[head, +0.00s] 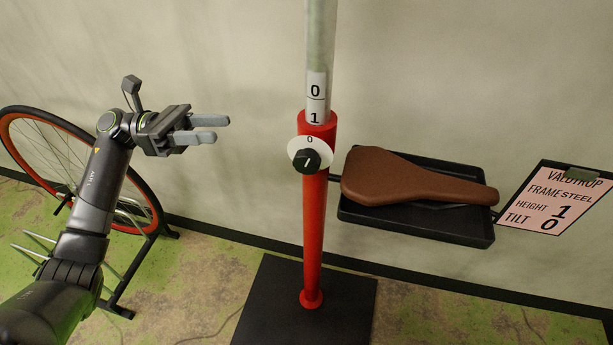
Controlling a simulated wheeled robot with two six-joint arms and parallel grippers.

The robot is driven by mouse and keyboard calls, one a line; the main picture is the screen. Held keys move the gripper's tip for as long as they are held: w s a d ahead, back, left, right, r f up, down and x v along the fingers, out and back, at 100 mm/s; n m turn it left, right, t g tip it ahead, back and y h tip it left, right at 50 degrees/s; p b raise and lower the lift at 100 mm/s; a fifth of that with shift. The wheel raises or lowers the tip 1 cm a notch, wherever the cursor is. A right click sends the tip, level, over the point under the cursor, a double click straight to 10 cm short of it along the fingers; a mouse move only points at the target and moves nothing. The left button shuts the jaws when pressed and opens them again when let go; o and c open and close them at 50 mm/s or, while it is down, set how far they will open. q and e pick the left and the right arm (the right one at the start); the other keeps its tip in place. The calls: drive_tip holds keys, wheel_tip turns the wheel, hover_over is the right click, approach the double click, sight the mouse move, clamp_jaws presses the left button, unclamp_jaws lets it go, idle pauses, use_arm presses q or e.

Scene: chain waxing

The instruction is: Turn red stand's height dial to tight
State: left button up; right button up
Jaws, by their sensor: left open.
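The red stand (311,230) rises upright from a black base plate near the middle of the head view. Its height dial (306,160) is a black knob on a white round plate marked 0 at the top, on the front of the red tube. The knob's white pointer line looks close to upright. Above it, a grey post (320,40) bears a white scale (315,97) with 0 and 1, the 1 just above the red collar. My left gripper (221,128) is open and empty, left of the dial and apart from it. My right gripper is not in view.
A brown saddle (410,180) lies on a black tray (420,228) right of the stand. A pink card (553,200) reads height 1, tilt 0. A wheel with an orange rim (40,125) stands behind my left arm. Space between gripper and dial looks clear.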

use_arm(q)
drive_tip(key=s+m+g+y, duration=0.1)
drive_tip(key=s+m+y, duration=0.1)
approach(307, 157)
drive_tip(key=shift+m, duration=0.4)
drive_tip(key=d, duration=0.6)
drive_tip(key=d+f, duration=0.1)
drive_tip(key=d, duration=0.2)
drive_tip(key=shift+s+d+f, duration=0.1)
drive_tip(key=shift+s+d, duration=0.25)
drive_tip(key=shift+d, duration=0.05)
drive_tip(key=shift+w+f+g, duration=0.1)
drive_tip(key=shift+f+g, duration=0.05)
drive_tip(key=shift+g, duration=0.25)
drive_tip(key=c, duration=0.8)
